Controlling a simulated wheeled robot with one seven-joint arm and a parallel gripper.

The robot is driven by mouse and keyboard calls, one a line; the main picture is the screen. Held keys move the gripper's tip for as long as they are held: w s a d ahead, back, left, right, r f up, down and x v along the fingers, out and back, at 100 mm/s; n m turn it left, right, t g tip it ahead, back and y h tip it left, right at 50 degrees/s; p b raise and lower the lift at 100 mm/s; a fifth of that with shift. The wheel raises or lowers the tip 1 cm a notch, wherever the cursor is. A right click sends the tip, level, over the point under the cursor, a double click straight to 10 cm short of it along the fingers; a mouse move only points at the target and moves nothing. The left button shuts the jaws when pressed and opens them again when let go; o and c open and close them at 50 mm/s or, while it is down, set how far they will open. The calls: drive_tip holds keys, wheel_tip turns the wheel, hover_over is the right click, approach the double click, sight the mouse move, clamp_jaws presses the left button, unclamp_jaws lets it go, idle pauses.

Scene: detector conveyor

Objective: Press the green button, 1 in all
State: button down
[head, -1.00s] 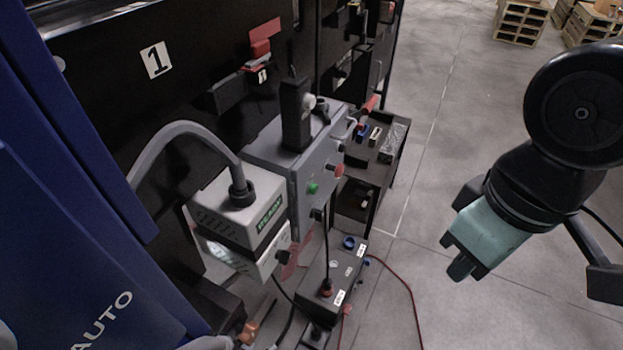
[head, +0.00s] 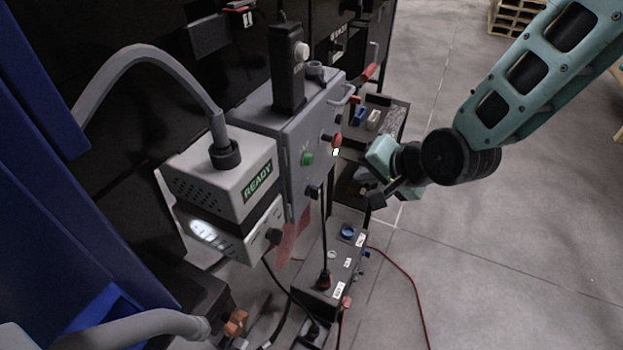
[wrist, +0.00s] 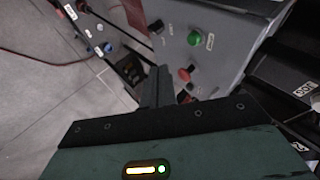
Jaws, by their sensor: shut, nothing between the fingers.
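The green button (head: 307,158) is on the front face of a grey control box (head: 297,180). It also shows in the wrist view (wrist: 194,38), at the upper middle right. A red button (head: 337,140) is on the same face; in the wrist view it is the red knob (wrist: 185,74) near the fingers. My gripper (head: 372,170) is to the right of the box face in the head view, apart from the green button. In the wrist view its dark fingers (wrist: 157,88) are together with nothing between them.
A white unit labelled READY (head: 225,185) with a thick grey hose stands left of the box. A low black box (head: 322,290) with cables sits below. A dark cart (head: 398,110) stands behind my gripper. Open floor (head: 480,240) lies to the right.

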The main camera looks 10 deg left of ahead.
sight(310, 160)
drive_tip(key=w+f+m+t+y+b, duration=0.1)
drive_tip(key=w+f+m+t+b, duration=0.1)
drive_tip(key=w+f+m, duration=0.3)
drive_tip(key=shift+w+d+f+t, duration=0.15)
drive_tip(key=shift+w+f+t, duration=0.15)
drive_tip(key=shift+f+t, duration=0.25)
drive_tip(key=w+a, duration=0.3)
drive_tip(key=a, duration=0.5)
drive_tip(key=shift+a, duration=0.15)
drive_tip(key=shift+a, duration=0.1)
idle(1.6)
drive_tip(key=shift+w+a, duration=0.15)
drive_tip(key=shift+a, duration=0.15)
